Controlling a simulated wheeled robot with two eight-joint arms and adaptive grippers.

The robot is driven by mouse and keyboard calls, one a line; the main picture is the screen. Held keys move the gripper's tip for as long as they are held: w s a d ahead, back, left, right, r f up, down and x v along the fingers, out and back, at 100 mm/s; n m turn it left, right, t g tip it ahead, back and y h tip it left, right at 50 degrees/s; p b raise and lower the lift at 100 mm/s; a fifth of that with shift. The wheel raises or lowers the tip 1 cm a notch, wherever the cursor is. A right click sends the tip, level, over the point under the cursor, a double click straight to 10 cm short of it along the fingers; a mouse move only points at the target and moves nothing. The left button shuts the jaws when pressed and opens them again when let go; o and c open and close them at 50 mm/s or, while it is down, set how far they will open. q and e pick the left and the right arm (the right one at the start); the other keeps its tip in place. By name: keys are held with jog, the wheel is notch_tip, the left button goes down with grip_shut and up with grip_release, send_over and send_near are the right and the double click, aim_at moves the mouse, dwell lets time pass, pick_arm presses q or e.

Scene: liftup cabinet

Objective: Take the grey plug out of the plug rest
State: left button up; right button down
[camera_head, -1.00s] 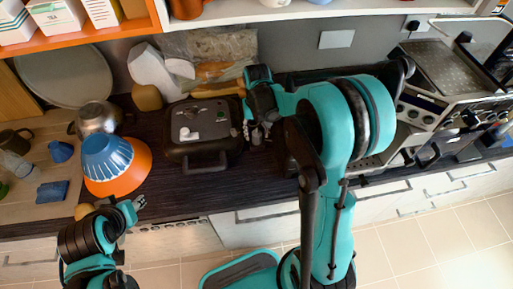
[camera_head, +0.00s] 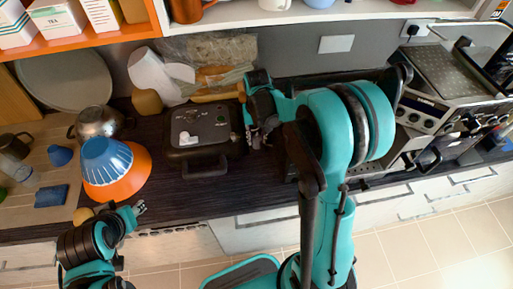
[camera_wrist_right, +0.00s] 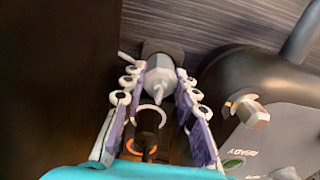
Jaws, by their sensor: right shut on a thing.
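In the right wrist view, the grey plug (camera_wrist_right: 159,77) sits between the purple-padded fingers of my right gripper (camera_wrist_right: 158,100), its narrow tip towards the camera. The gripper is shut on it. A dark rounded part lies right behind the plug; I cannot tell whether it is the plug rest or whether the plug still touches it. In the head view, my right gripper (camera_head: 258,135) is low over the counter, just right of the black appliance, and the plug is too small to make out. My left gripper (camera_head: 138,209) is near the counter's front edge, its finger gap unclear.
The black appliance (camera_head: 205,163) with a front handle stands close left of my right gripper. An orange bowl (camera_head: 135,180) with a blue-striped bowl (camera_head: 107,160) is further left. An espresso machine (camera_head: 432,110) stands right. Bare counter (camera_head: 200,203) lies in front of the appliance.

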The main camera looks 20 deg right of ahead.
aim_at(257, 136)
jog(key=shift+r+p, duration=0.6)
jog(key=shift+r, duration=0.25)
dwell(0.3)
jog(key=shift+r+p, duration=1.9)
jog(key=shift+r, duration=0.7)
jog(key=shift+w, duration=0.1)
